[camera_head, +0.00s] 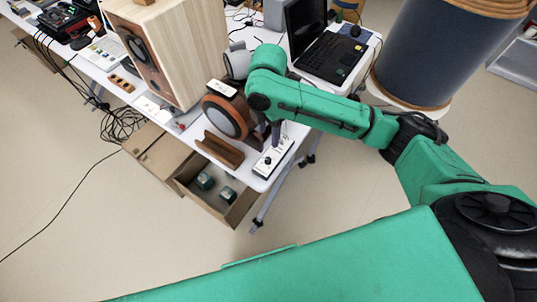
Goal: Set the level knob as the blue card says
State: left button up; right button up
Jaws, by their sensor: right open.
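A small white box (280,149) lies at the table's near corner. A dark round knob (268,160) sits on its top, toward its near end. The setting of the knob is too small to read. My right gripper (276,134) reaches down at the far end of this box, a little beyond the knob, and is open. I cannot tell whether its fingers touch the box. I cannot make out a blue card in this view. My left gripper is not in view.
A large wooden speaker (165,45) stands on the white table. A brown and grey round speaker (228,115) and a brown wooden tray (219,150) are left of the white box. An open laptop (325,45) is behind. A cardboard box (217,208) stands on the floor below.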

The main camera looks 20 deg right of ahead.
aim_at(268, 159)
notch_tip(268, 159, down, 13)
jog(key=shift+f, duration=0.1)
grip_shut()
